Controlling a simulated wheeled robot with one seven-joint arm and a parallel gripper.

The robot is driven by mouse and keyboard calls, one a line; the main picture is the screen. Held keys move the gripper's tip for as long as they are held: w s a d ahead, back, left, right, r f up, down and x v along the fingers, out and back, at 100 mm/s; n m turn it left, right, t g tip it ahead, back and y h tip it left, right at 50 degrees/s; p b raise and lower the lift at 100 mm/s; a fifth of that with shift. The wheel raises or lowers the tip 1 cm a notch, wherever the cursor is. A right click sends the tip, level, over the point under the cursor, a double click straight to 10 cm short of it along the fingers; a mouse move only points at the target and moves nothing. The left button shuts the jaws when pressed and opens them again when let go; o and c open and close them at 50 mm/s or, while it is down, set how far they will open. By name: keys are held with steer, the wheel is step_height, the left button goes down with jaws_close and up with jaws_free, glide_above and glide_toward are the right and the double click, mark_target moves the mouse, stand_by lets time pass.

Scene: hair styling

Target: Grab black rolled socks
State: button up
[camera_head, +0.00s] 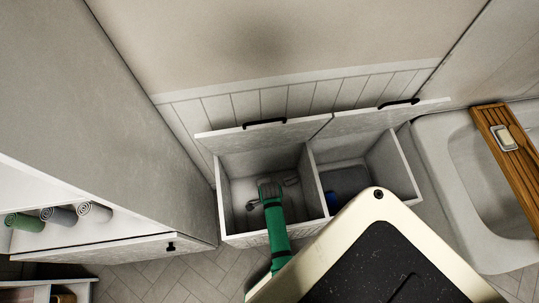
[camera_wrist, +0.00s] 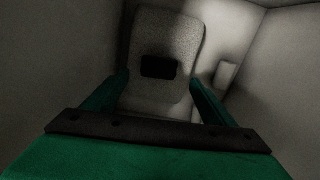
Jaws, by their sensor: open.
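No black rolled socks can be told for certain in either view. My gripper (camera_head: 270,190) reaches down into the left compartment of an open white box (camera_head: 236,215). In the wrist view my gripper (camera_wrist: 160,92) has its green fingers apart. Between and beyond them is a grey, speckled, rounded object (camera_wrist: 170,30) with a dark rectangular patch (camera_wrist: 158,67). I cannot tell whether this patch is an opening or a separate thing. Nothing is clearly held. A small pale block (camera_wrist: 225,73) lies to the right by the wall.
Two raised lids (camera_head: 265,135) stand behind the box. Its right compartment holds something dark blue (camera_head: 345,183), partly hidden by my body. A bathtub (camera_head: 440,150) with a wooden tray (camera_head: 507,160) is at right. Rolled towels (camera_head: 60,216) sit on a shelf at left.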

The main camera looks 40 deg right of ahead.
steer(key=shift+a+f, duration=0.1)
steer(key=shift+f, duration=3.9)
steer(key=c, duration=1.1)
